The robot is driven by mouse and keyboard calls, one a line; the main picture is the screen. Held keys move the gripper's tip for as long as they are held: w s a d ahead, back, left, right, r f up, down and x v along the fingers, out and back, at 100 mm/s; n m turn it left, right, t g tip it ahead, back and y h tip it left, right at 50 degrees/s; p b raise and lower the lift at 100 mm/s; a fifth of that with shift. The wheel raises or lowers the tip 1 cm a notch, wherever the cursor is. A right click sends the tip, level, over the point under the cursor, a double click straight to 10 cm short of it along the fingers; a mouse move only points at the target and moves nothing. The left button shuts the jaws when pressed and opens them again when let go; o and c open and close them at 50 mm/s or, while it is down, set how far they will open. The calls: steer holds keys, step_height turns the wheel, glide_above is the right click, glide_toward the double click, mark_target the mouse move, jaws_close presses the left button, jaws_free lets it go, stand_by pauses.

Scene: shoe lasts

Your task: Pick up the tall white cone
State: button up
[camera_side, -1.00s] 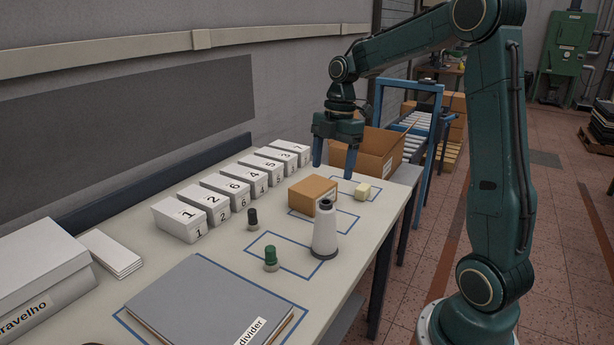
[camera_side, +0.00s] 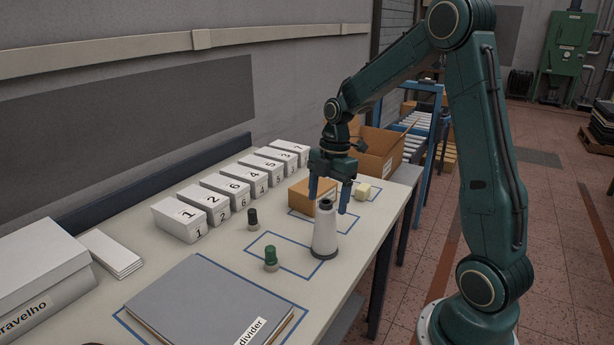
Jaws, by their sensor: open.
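The tall white cone (camera_side: 325,232) stands upright on the table, with a dark top and a dark base ring.
A brown cardboard box (camera_side: 304,194) stands close behind the cone, with a pale yellow block (camera_side: 362,190) to its right. A green-capped spool (camera_side: 270,258) and a dark spool (camera_side: 253,219) stand to the left. A grey divider folder (camera_side: 210,305) lies in front.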

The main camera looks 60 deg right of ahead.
mark_target(326, 215)
steer(key=shift+a+f, duration=0.2)
steer(key=shift+f, duration=1.1)
steer(key=shift+a+f, duration=0.2)
steer(key=shift+f, duration=1.1)
steer(key=c, duration=1.5)
steer(key=shift+c, duration=0.2)
steer(key=shift+r, duration=0.1)
step_height(326, 215, up, 20)
